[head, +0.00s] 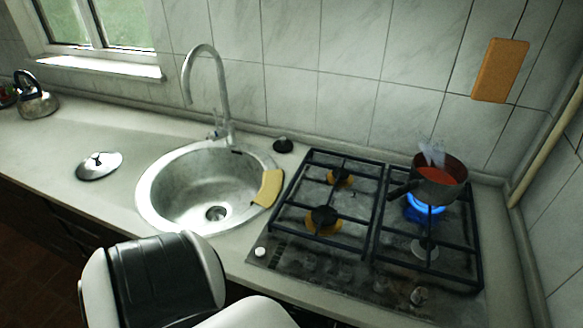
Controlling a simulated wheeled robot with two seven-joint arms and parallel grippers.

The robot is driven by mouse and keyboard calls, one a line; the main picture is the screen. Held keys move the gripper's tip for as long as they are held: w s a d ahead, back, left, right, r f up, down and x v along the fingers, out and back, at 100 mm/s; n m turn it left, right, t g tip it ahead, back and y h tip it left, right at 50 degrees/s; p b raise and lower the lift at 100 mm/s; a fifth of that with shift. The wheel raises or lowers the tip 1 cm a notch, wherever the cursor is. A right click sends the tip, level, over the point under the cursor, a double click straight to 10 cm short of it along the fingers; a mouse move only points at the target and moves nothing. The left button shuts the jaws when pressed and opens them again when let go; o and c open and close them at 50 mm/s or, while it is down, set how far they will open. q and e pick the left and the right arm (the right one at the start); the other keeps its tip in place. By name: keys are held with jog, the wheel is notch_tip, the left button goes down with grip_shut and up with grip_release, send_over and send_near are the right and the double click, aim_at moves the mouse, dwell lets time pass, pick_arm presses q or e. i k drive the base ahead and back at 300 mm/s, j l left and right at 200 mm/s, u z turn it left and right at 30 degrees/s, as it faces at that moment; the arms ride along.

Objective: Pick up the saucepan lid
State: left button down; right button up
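The saucepan lid (100,165) is a round, shiny metal disc with a knob on top. It lies on the pale countertop to the left of the sink. A dark saucepan (440,187) with reddish contents stands on the back right burner, over a blue flame, with steam rising. A white and black part of my own body fills the bottom of the head view, near the counter's front edge. No gripper fingers show, so neither gripper can be seen.
A round metal sink (165,225) with a tall faucet (222,90) stands right of the lid. A yellow sponge or cloth (268,188) lies on the sink rim. The gas stove (375,225) is to the right. A kettle (36,97) stands far left. Counter around the lid is clear.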

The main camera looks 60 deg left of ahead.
aim_at(101, 164)
jog(key=u, duration=3.05)
jog(key=z, duration=2.3)
jog(key=u, duration=2.15)
